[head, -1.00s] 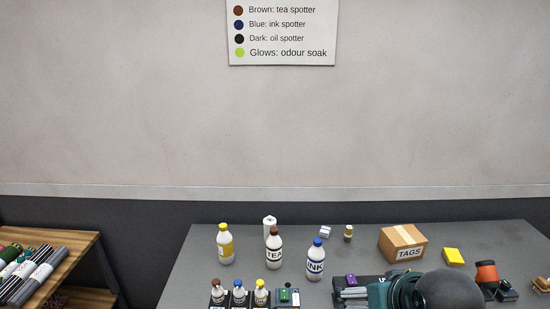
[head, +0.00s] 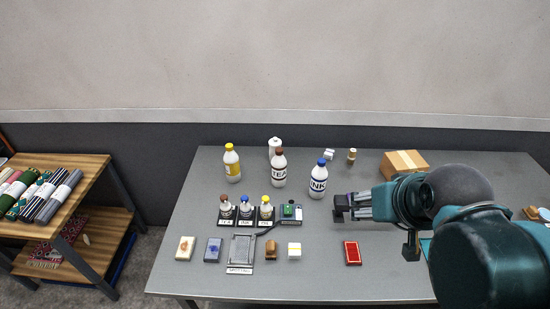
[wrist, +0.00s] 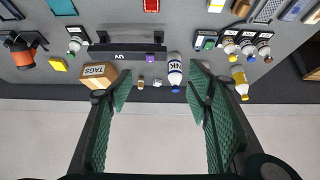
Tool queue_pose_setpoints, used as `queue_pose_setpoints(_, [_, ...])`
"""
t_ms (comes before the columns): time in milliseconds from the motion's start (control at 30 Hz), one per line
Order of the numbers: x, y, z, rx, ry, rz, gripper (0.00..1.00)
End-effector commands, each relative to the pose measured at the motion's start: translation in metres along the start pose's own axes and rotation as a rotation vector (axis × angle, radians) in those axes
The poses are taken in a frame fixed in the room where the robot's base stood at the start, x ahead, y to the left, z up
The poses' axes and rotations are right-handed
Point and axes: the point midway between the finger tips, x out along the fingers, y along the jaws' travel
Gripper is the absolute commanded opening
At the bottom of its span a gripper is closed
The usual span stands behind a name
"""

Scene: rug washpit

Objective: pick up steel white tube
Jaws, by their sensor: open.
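No object is plainly marked as a steel white tube. The nearest match is a plain white cylinder (head: 275,143) standing upright at the back of the table, partly hidden behind the white TEA bottle (head: 279,172). I cannot confirm that it is steel. My gripper (head: 341,207) is over the table's middle right, in front and to the right of the cylinder and right of the INK bottle (head: 317,184). In the wrist view my gripper (wrist: 161,84) has its two green-padded fingers wide apart, with nothing held between them. The right finger covers part of the bottle area there.
A yellow-capped bottle (head: 232,164) stands left of the cylinder. Small spotter bottles (head: 246,209) stand in front. A cardboard box (head: 404,162) is at the back right. A red pad (head: 352,252) lies near the front. A wooden shelf (head: 85,180) with rolls is at left.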

Motion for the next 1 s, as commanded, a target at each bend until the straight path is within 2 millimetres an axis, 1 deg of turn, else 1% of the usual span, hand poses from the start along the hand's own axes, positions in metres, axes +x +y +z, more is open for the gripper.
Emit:
queue_pose_setpoints(167, [-0.017,0.000,-0.013,-0.002,-0.001,0.000,0.50])
queue_pose_setpoints(567, [-0.020,-0.007,-0.048,-0.092,-0.036,-0.010,0.50])
queue_pose_setpoints(767, [-0.021,-0.013,-0.081,-0.170,-0.065,-0.020,0.50])
queue_pose_setpoints(1000, [-0.019,-0.023,-0.124,-0.281,-0.105,-0.038,0.50])
